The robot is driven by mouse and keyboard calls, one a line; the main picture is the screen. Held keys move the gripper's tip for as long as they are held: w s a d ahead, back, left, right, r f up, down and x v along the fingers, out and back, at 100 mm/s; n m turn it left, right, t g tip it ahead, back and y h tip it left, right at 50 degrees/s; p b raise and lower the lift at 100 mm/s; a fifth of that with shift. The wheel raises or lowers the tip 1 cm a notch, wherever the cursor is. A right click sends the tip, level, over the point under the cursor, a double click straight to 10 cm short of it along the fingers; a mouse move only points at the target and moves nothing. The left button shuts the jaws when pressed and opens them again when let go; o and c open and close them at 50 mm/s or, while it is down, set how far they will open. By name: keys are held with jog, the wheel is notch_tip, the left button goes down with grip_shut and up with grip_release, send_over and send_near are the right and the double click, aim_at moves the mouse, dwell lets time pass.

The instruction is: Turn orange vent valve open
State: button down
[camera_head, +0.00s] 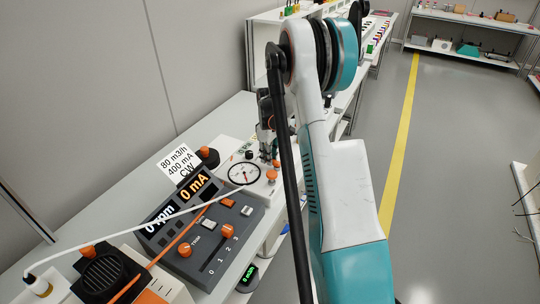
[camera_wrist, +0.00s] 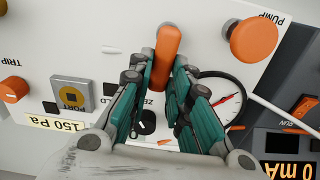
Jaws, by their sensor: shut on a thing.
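The orange vent valve (camera_wrist: 168,45) shows in the wrist view as an elongated orange handle on a pale panel. It stands between the two fingers of my gripper (camera_wrist: 164,72), which are shut on it. In the head view my gripper (camera_head: 265,143) reaches down to the white gauge box (camera_head: 258,190), and the valve itself is not clearly visible there.
An orange PUMP knob (camera_wrist: 254,39) and a round gauge (camera_wrist: 228,102) sit close right of the fingers. A square PORT fitting (camera_wrist: 72,97) and an orange TRIP knob (camera_wrist: 13,89) lie left. A dark control box (camera_head: 207,238) with cables stands beside the gauge box.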

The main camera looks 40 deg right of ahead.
jog(key=shift+a+n, duration=0.15)
jog(key=shift+n, duration=0.25)
jog(key=c, duration=1.5)
grip_release()
notch_tip(320, 180, up, 12)
